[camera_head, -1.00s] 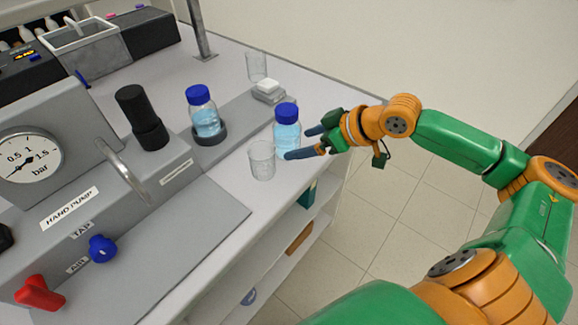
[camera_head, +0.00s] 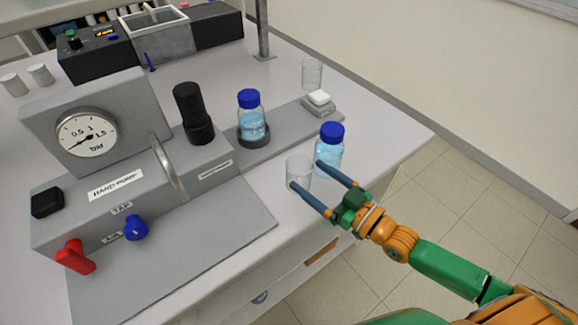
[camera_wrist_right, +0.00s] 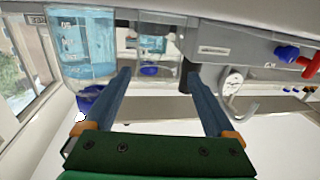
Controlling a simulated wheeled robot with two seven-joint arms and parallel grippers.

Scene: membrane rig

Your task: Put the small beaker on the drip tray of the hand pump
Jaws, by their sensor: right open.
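A clear, empty glass beaker (camera_head: 299,170) stands upright on the bench, right of the hand pump (camera_head: 135,185). A second clear beaker (camera_head: 312,73) stands farther back; I cannot tell surely which is the small one. The pump's drip tray looks to be the flat grey plate (camera_head: 190,255) in front of the taps, and it is bare. My right gripper (camera_head: 306,176) is open, its fingertips at either side of the near beaker. My left gripper is out of view.
A blue-capped bottle (camera_head: 329,150) of blue liquid stands close beside the right gripper; it also shows in the right wrist view (camera_wrist_right: 88,45). Another such bottle (camera_head: 250,115) sits in a dark ring holder on the pump. The bench edge lies just right.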

